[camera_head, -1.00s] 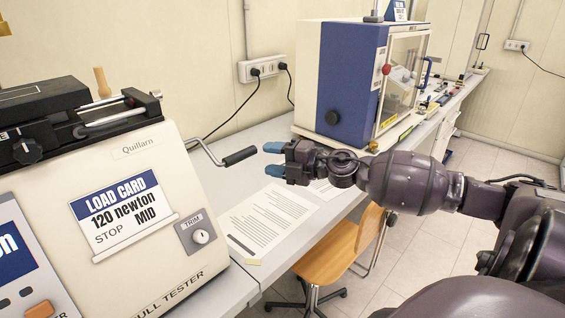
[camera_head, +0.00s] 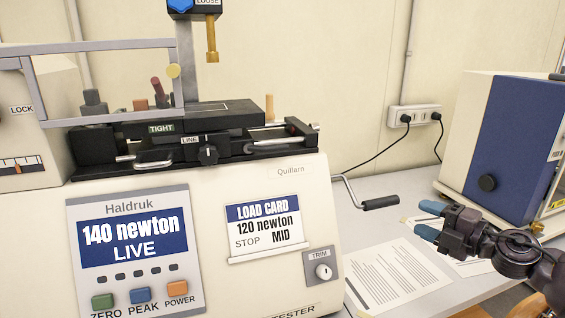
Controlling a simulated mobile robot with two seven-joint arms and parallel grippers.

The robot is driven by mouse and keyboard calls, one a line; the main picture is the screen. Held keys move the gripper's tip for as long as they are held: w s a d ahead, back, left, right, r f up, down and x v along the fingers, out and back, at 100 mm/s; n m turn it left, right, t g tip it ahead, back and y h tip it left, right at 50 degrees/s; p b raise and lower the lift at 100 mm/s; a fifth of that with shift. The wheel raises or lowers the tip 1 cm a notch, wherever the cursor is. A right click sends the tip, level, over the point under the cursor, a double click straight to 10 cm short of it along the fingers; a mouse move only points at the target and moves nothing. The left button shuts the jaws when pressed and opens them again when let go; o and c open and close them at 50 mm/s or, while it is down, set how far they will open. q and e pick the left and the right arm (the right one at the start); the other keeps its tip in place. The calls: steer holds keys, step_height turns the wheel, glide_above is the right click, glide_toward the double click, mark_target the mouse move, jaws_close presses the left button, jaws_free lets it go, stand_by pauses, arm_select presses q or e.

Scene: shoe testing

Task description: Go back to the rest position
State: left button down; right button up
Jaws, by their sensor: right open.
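My right gripper (camera_head: 428,220) is at the lower right, with two blue fingertips pointing left. It is open and empty, above the bench and a printed sheet. The crank handle (camera_head: 380,202) of the tester is to the left of the fingertips, apart from them. The pull tester (camera_head: 290,290) fills the left and middle; its display (camera_head: 134,238) reads "140 newton LIVE". The load card (camera_head: 264,225) reads "120 newton STOP MID". My left gripper is not in view.
A blue and white cabinet (camera_head: 510,150) stands on the bench at the right, behind my right gripper. A printed sheet (camera_head: 392,275) lies on the bench (camera_head: 352,228) right of the tester. A wall socket (camera_head: 414,117) with two plugs is behind. A brass rod (camera_head: 211,42) hangs above the tester's clamp.

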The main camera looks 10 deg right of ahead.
steer(key=s+a+f+m+h, duration=0.25)
steer(key=s+f+m, duration=0.35)
steer(key=f, duration=0.5)
steer(key=s+a+f+m+h, duration=0.1)
steer(key=s+f+m+h, duration=0.3)
steer(key=f+m, duration=0.55)
steer(key=s+a+f+m+g+h, duration=0.1)
steer(key=s+a+f+m+g, duration=0.3)
steer(key=s+a+f, duration=0.5)
step_height(320, 180, down, 4)
steer(key=shift+s+a+r+m, duration=0.15)
steer(key=shift+s+a+m, duration=0.1)
steer(key=shift+a+m, duration=0.9)
